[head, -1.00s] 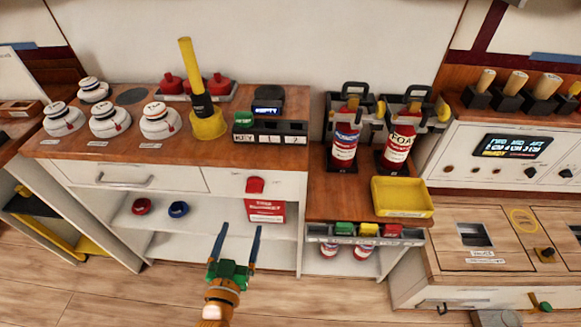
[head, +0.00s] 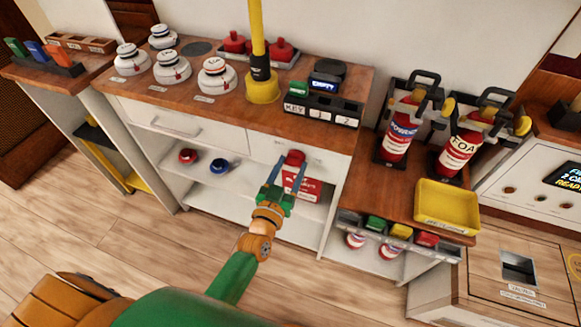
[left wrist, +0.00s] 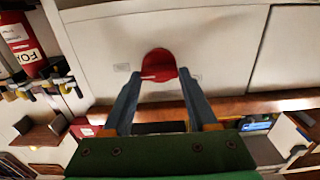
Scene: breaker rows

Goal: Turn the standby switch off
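A red rotary switch (head: 294,158) sits on the white cabinet front, above the open shelf. In the left wrist view the red knob (left wrist: 160,65) shows with a pale line on it and a small label on either side; I cannot read the labels. My left gripper (head: 284,174) is open in front of the switch. In the left wrist view its blue fingers (left wrist: 160,82) stand on either side of the knob's near edge, with gaps; contact is not clear. My right gripper is not in view.
Below the switch a red box (head: 302,185) stands on the shelf, with a red ring (head: 188,156) and a blue ring (head: 219,165) to its left. A yellow tray (head: 447,205) lies at right.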

